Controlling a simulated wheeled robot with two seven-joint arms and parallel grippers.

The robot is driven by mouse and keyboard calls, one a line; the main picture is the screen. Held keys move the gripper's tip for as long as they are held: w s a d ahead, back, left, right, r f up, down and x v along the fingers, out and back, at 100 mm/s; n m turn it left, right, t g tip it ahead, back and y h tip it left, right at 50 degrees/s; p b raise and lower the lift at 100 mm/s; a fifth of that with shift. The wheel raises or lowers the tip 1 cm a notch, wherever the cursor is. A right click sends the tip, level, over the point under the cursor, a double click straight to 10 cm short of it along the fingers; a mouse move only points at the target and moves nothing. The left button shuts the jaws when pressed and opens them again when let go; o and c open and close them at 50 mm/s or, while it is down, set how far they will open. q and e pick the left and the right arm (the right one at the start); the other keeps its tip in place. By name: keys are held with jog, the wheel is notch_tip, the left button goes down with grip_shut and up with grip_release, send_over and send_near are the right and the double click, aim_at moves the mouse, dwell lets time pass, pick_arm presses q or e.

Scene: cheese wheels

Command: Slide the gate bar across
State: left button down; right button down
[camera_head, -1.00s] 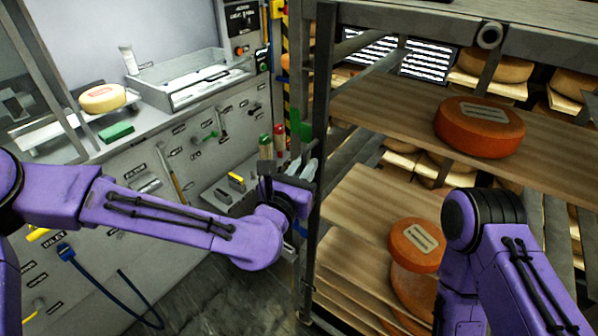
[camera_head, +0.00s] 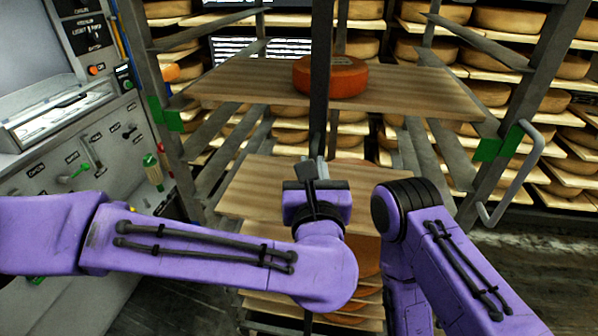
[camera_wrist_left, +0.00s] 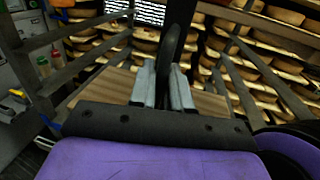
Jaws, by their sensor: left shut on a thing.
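The gate bar (camera_head: 320,70) is a dark upright metal bar standing in front of the middle of the rack. It also shows at the top of the left wrist view (camera_wrist_left: 181,22). My left gripper (camera_head: 313,170) is shut on the bar's dark handle (camera_wrist_left: 166,55), with the grey fingers on either side of it in the left wrist view. The bar's lower part is hidden behind my left arm. My right arm is at the lower right of the head view, and its gripper is not visible.
An orange-red cheese wheel (camera_head: 345,78) lies on the upper wooden board (camera_head: 430,95), behind the bar. More wheels (camera_head: 366,255) lie lower down. The right rack post carries a green marker (camera_head: 487,149) and a curved grey handle (camera_head: 517,180). A control panel (camera_head: 95,150) stands left.

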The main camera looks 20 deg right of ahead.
pick_arm(q)
jog(key=shift+s+d, duration=0.1)
dwell(0.3)
jog(key=c, duration=1.4)
grip_release()
jog(key=shift+o, duration=0.5)
jog(key=shift+s+d, duration=0.1)
jog(key=shift+d, duration=0.2)
jog(key=shift+a, duration=0.1)
